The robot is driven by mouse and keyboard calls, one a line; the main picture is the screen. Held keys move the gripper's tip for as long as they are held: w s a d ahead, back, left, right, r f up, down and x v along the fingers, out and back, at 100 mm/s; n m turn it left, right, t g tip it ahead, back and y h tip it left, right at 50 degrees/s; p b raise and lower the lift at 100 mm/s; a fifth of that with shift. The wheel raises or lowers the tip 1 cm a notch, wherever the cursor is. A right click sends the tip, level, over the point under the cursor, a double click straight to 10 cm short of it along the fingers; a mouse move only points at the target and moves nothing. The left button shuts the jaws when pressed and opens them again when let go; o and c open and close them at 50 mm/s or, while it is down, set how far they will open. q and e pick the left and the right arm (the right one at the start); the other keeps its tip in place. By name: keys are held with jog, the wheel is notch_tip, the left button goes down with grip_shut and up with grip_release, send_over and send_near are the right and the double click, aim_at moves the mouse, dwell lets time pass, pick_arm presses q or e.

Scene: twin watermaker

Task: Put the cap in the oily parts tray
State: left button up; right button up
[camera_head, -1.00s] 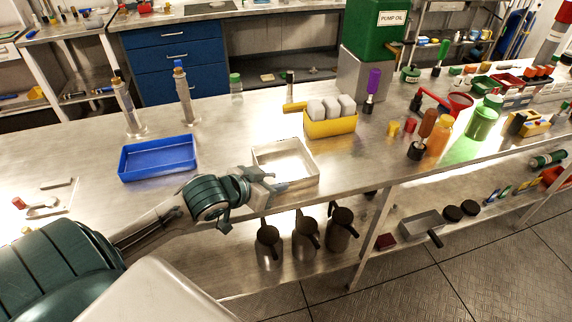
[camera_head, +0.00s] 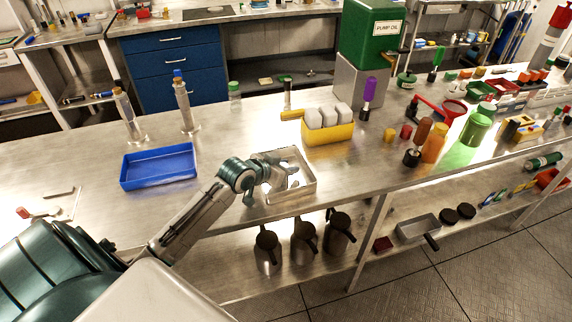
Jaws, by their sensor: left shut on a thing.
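My left gripper (camera_head: 284,182) reaches in from the left and is over the shallow pale metal tray (camera_head: 313,187) near the bench's front edge. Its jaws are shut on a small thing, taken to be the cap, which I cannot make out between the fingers. I cannot tell whether it touches the tray floor. A blue tray (camera_head: 158,166) stands to the left and looks empty. No label shows which tray is for oily parts. My right gripper is not in view.
A yellow bin (camera_head: 329,133) with white blocks stands just behind the pale tray. Two upright cylinders (camera_head: 186,106) stand behind the blue tray. Dark jugs (camera_head: 304,245) are on the shelf below.

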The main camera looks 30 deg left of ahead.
pick_arm(q)
jog(key=o, duration=1)
jog(key=shift+f, duration=0.1)
jog(key=v, duration=1)
jog(key=shift+v, duration=1.05)
jog(key=shift+d, duration=0.1)
